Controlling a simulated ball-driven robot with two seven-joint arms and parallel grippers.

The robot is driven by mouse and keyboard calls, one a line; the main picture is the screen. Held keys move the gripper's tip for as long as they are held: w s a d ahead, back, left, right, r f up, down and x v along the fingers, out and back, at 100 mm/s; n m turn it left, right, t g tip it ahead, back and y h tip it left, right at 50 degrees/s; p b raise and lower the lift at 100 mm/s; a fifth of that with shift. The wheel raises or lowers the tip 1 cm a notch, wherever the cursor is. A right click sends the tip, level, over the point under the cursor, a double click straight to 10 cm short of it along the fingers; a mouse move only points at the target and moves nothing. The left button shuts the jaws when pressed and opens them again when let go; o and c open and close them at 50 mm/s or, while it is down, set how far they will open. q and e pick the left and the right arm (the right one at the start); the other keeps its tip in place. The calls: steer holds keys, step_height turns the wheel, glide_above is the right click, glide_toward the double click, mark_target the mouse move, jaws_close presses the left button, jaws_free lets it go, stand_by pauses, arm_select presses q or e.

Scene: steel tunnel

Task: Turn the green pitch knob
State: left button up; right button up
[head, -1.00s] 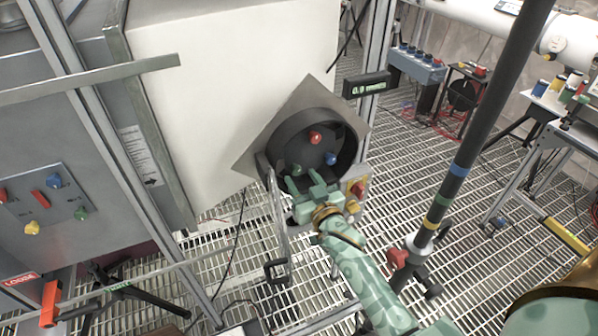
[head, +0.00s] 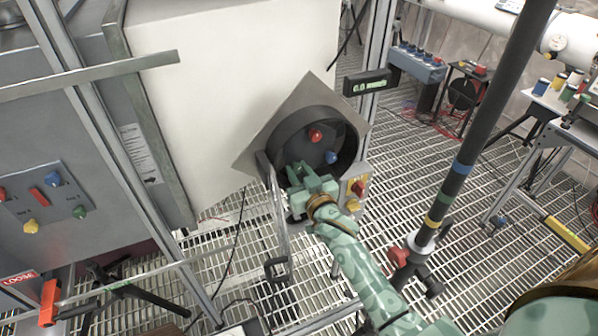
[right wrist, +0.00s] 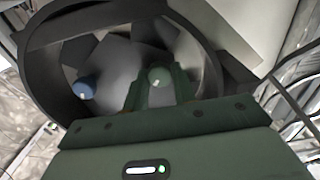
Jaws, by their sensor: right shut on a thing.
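A dark round recessed housing (head: 343,137) sits on a tilted square grey plate (head: 312,86). Inside it are a red knob (head: 316,135) and a blue knob (head: 331,157). My right gripper (head: 300,172) reaches into the lower left of the housing, with its fingers shut on the green pitch knob. In the head view the fingers largely hide that knob. In the right wrist view the green pitch knob (right wrist: 157,76) shows pale between the two fingertips, and the blue knob (right wrist: 84,88) stands to the left, apart from them. My left gripper is not in view.
A clear bent handle or bar (head: 277,215) stands just left of my right gripper. A yellow box with a red button (head: 357,188) is just right of it. A dark pole with coloured bands (head: 467,150) rises farther right. Another panel with coloured knobs (head: 45,200) is at the left.

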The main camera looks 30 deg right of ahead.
steer(key=shift+n, duration=0.3)
steer(key=n+p, duration=0.1)
steer(key=n, duration=0.2)
steer(key=shift+n, duration=0.3)
steer(key=shift+a+n, duration=0.1)
steer(key=shift+n, duration=2)
steer(key=shift+f, duration=0.1)
steer(key=o, duration=1)
steer(key=shift+s, duration=0.1)
steer(key=s+a+p, duration=0.1)
steer(key=s, duration=1.5)
steer(key=shift+p, duration=0.35)
